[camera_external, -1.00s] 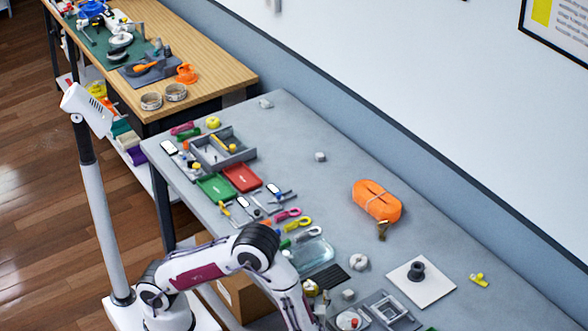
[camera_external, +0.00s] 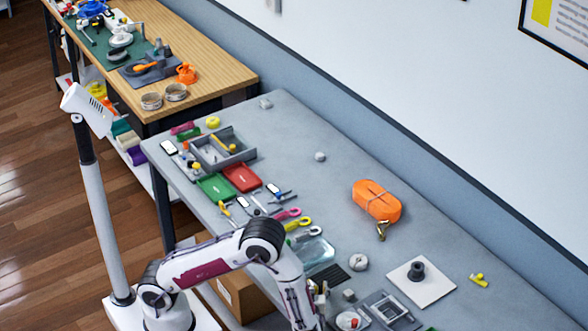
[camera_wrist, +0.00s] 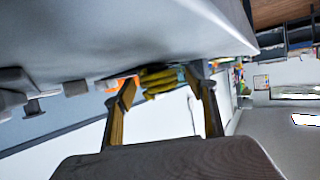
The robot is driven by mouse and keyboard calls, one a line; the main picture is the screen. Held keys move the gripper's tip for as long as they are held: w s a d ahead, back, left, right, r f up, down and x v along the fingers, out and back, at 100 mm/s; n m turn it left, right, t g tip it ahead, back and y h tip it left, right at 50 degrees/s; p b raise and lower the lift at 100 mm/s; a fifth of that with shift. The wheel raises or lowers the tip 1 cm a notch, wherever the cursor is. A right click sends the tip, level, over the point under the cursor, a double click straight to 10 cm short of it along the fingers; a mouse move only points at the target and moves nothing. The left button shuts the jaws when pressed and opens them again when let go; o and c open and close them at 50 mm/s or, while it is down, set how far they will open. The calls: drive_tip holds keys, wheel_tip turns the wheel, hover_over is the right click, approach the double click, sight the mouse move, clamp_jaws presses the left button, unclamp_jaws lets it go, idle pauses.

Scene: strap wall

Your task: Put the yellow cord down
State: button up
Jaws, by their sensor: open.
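In the wrist view the yellow cord (camera_wrist: 158,80) is a small ridged bundle between the tips of my gripper (camera_wrist: 160,88). The two fingers stand apart, one on each side of it. The grey tabletop (camera_wrist: 110,35) fills the upper part of this tilted view, and the cord shows against its edge. I cannot tell whether the cord touches the table or a finger. In the external view my gripper is beyond the bottom edge, and I cannot make out the cord there.
An orange strap bundle (camera_external: 377,199) lies mid-table. A white plate with a dark spool (camera_external: 417,270), a roundish white thing (camera_external: 358,262) and a grey tray (camera_external: 390,310) lie near my arm. Coloured tools (camera_external: 290,222) line the front edge. The back strip is mostly clear.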

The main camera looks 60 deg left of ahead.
sight(310, 286)
drive_tip(key=shift+c, duration=0.3)
drive_tip(key=c, duration=1.3)
drive_tip(key=shift+r, duration=5)
